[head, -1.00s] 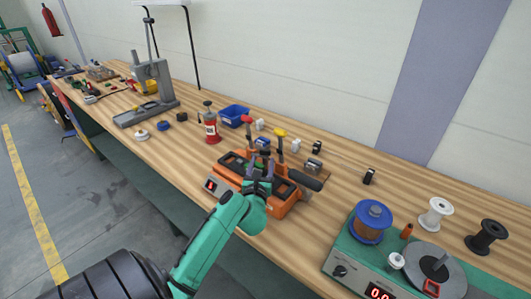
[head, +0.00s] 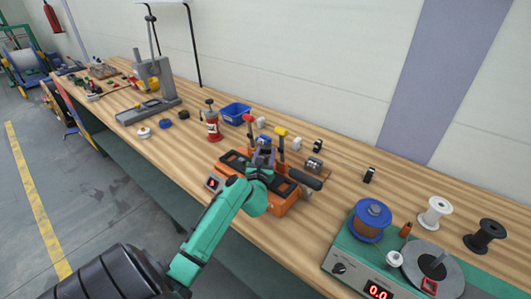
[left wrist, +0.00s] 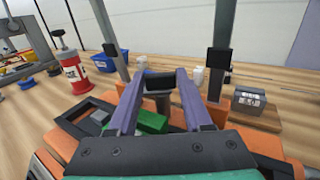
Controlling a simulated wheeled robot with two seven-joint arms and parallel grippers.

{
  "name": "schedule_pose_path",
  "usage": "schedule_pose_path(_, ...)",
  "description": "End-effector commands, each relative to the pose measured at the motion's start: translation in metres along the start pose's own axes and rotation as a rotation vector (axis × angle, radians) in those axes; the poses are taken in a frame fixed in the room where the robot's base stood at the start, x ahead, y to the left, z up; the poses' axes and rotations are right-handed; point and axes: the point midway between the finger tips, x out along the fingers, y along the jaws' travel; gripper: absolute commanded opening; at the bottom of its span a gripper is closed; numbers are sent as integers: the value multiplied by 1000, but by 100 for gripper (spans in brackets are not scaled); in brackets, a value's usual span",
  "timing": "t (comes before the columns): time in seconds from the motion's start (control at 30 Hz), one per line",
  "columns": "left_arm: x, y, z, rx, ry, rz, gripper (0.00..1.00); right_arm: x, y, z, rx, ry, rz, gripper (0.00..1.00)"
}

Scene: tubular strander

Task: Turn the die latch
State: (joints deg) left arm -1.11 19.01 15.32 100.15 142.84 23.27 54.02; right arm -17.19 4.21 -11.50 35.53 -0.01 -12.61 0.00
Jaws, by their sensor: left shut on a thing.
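My left gripper (head: 264,152) is over the middle of the machine. In the left wrist view its two purple-grey fingers (left wrist: 159,76) lie on either side of a small dark block on a grey post, which I take to be the die latch (left wrist: 160,83). The gripper is shut on it. A green part (left wrist: 150,121) sits below, between the fingers. My right gripper is not in view.
A red bottle-like tool (head: 212,125) and a blue bin (head: 235,113) stand behind the machine to the left. A small device with a counter (head: 313,166) is close on the right. A green scale unit (head: 345,254) with spools stands front right.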

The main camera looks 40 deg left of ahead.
Motion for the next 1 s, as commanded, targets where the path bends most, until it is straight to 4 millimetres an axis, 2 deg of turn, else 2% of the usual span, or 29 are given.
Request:
schedule_pose_path(0.4,0,7,4,5,5,-242,0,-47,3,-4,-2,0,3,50)
schedule_pose_path(0.7,2,11,-1,1,4,-430,0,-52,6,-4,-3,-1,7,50)
schedule_pose_path(1.0,3,12,-1,-1,3,-517,0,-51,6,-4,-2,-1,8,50)
